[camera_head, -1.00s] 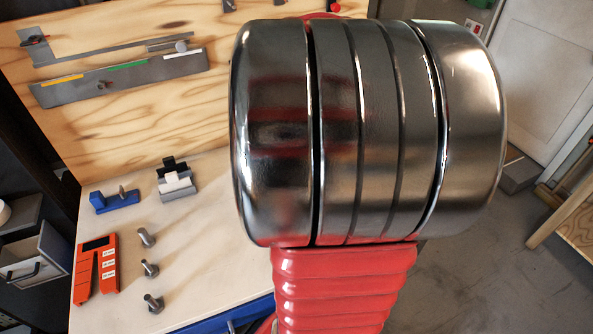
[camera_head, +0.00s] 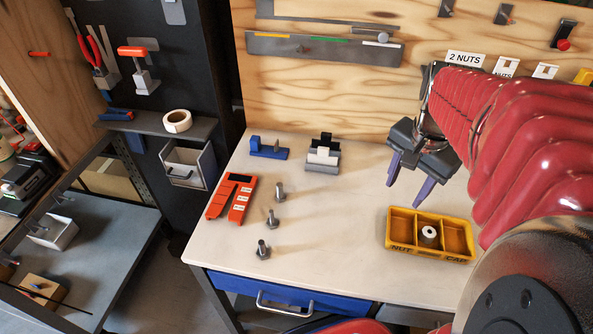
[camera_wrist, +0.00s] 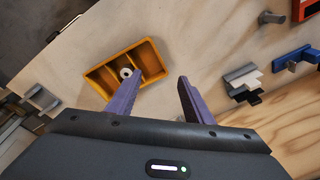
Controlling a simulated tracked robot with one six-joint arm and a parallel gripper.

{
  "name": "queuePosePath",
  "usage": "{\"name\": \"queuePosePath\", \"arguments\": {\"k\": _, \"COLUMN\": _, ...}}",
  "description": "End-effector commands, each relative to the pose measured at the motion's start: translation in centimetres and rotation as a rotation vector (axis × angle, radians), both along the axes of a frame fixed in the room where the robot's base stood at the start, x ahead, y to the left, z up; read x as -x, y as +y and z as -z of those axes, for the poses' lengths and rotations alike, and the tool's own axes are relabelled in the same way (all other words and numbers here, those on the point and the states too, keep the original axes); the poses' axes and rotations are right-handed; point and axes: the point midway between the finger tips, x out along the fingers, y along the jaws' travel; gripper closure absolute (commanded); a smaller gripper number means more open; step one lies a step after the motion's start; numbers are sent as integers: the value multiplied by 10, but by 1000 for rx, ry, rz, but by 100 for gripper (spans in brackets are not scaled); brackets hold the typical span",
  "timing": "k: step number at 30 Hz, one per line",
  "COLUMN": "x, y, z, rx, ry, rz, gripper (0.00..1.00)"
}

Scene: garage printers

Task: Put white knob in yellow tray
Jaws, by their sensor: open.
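A yellow tray (camera_head: 393,247) with three compartments sits on the workbench at the right in the head view; it also shows in the wrist view (camera_wrist: 113,53). A small white, round piece with a dark centre, seemingly the white knob (camera_head: 429,233), stands in its middle compartment; it also shows in the wrist view (camera_wrist: 126,72). My gripper (camera_head: 407,190) is open and empty, above the bench and behind the tray. In the wrist view my two purple fingers (camera_wrist: 158,80) are apart, and the left one overlaps the tray's edge in the picture.
An orange forked holder (camera_head: 241,205), several bolts (camera_head: 272,219), a blue fixture (camera_head: 268,150) and a black-white-grey block (camera_head: 323,154) are on the left of the bench. A plywood backboard (camera_head: 290,92) with a grey rail (camera_head: 320,50) rises behind. The middle bench is clear.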

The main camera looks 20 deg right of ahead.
Motion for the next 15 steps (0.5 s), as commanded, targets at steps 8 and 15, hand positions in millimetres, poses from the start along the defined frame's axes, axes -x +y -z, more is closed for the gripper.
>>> {"name": "queuePosePath", "arguments": {"k": 8, "x": -12, "y": 82, "z": -19, "rx": 95, "ry": -84, "rz": -403, "gripper": 53}}
{"name": "queuePosePath", "arguments": {"k": 15, "x": -7, "y": 146, "z": -28, "rx": 178, "ry": -161, "rz": -741, "gripper": 53}}
